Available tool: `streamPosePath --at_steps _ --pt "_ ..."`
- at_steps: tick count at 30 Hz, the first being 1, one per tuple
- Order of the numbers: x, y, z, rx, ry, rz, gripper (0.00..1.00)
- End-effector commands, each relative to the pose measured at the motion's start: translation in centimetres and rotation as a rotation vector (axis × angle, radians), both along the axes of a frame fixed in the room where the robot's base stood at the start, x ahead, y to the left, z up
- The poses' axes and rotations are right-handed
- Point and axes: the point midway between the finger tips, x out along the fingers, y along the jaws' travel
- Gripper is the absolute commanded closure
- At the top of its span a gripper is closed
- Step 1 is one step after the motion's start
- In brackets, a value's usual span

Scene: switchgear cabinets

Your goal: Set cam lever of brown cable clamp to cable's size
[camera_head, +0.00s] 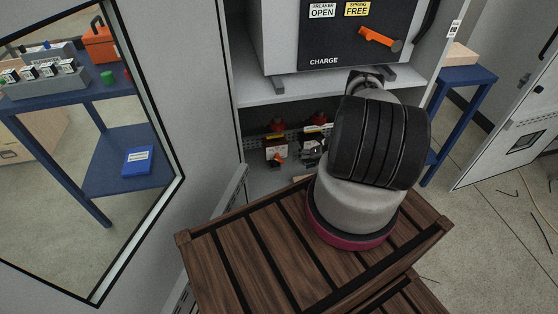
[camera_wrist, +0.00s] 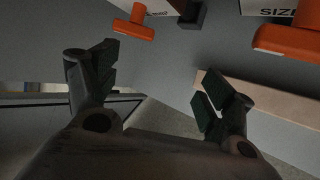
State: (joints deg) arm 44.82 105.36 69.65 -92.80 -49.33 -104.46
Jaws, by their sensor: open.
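In the head view, two clamps sit in the lower cabinet compartment. The left clamp (camera_head: 276,146) looks brownish with a pale label, and an orange lever (camera_head: 279,160) is at its bottom. The right clamp (camera_head: 316,131) is partly hidden by my arm and gripper. My gripper (camera_head: 311,153) is small and dark in front of the right clamp. In the wrist view, my gripper (camera_wrist: 160,88) is open, with nothing between its fingers. One orange lever (camera_wrist: 133,22) is above and between the fingers; another orange lever (camera_wrist: 288,40) is at the upper right. Clamp colours are unclear here.
A breaker (camera_head: 360,35) with an orange handle fills the shelf above the clamps. A wooden crate (camera_head: 250,255) lies below my arm. A blue table (camera_head: 465,75) stands at the right. In the wrist view, a tan bar (camera_wrist: 265,105) runs beside the right finger.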

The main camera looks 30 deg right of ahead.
Motion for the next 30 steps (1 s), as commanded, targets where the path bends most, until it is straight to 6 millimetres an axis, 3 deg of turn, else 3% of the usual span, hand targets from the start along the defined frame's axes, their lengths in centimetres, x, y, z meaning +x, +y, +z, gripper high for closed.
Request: streamPosePath --at_steps 10,13,19,30 --pt "6.0 6.0 0.0 0.001 0.001 0.003 0.18" --pt "7.0 7.0 -1.4 0.001 0.002 0.001 0.18" --pt "8.4 8.1 -2.9 0.001 0.002 -0.001 0.18" --pt "8.8 8.4 -3.3 0.002 0.002 -0.002 0.18"
